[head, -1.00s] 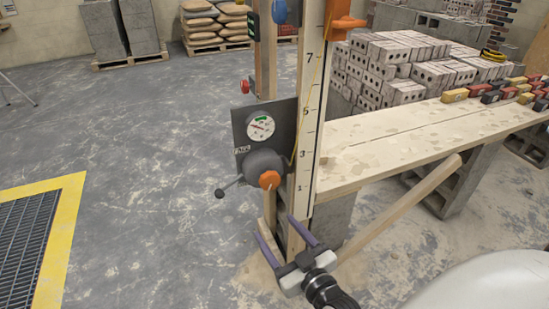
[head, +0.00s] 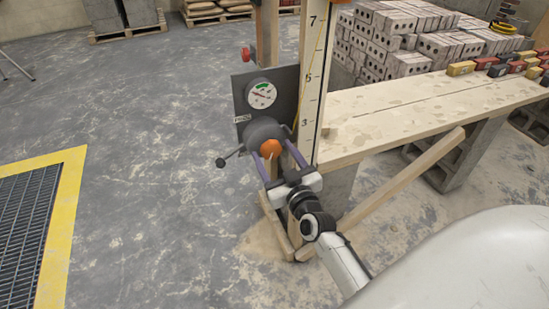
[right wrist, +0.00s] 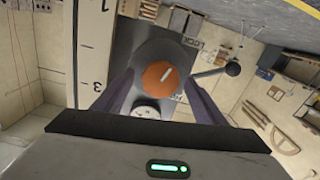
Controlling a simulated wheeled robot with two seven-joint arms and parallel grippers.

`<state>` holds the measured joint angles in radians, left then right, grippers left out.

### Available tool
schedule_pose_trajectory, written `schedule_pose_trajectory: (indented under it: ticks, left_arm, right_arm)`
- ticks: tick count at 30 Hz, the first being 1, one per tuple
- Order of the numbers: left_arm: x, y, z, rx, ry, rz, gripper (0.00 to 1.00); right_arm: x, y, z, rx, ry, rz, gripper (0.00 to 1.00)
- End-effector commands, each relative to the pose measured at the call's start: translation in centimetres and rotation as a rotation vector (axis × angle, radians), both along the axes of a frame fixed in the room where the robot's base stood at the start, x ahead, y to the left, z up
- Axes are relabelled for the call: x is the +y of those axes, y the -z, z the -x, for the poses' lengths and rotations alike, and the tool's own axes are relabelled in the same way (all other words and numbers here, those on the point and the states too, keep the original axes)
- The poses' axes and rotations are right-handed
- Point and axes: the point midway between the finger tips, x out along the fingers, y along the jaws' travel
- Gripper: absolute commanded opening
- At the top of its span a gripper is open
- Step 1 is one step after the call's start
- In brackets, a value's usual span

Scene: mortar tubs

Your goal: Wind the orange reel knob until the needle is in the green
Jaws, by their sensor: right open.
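The orange reel knob (head: 270,148) sits on the front of a dark grey reel (head: 262,131) with a crank arm ending in a dark ball (head: 221,163). It also shows in the right wrist view as an orange disc with a white line (right wrist: 160,75). The round gauge (head: 261,94) above has a green band at its top; its red needle points left, outside the green. My right gripper (head: 274,162) is open, its purple fingers reaching to either side of the knob. Contact with the knob cannot be told. My left gripper is not in view.
A numbered post (head: 313,75) stands just right of the reel plate. A plank bench (head: 420,115) extends right, with a slanted wooden brace (head: 400,190) below. Stacked bricks (head: 400,45) are behind. The floor to the left is clear up to a yellow-edged grate (head: 25,220).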

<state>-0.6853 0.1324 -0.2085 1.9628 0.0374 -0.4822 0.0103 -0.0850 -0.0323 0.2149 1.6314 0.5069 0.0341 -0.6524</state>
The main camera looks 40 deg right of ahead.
Motion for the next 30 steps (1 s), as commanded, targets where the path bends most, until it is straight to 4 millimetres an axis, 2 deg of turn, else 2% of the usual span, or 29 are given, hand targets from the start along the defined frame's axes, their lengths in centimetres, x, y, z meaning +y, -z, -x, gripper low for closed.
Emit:
schedule_pose_trajectory:
  ticks: [8,15,23,30]
  left_arm:
    - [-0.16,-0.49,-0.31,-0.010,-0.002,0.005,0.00]
    - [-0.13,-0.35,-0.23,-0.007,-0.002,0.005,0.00]
    - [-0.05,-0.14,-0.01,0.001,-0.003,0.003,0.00]
    - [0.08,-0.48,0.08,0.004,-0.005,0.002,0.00]
  right_arm:
    - [0.00,-0.01,-0.11,0.001,-0.001,0.000,0.63]
    - [-0.01,-0.01,-0.09,0.001,0.000,0.000,0.24]
    - [-0.02,-0.06,-0.08,-0.005,0.000,-0.022,0.24]
    - [0.02,-0.12,-0.10,-0.032,-0.002,-0.136,0.24]
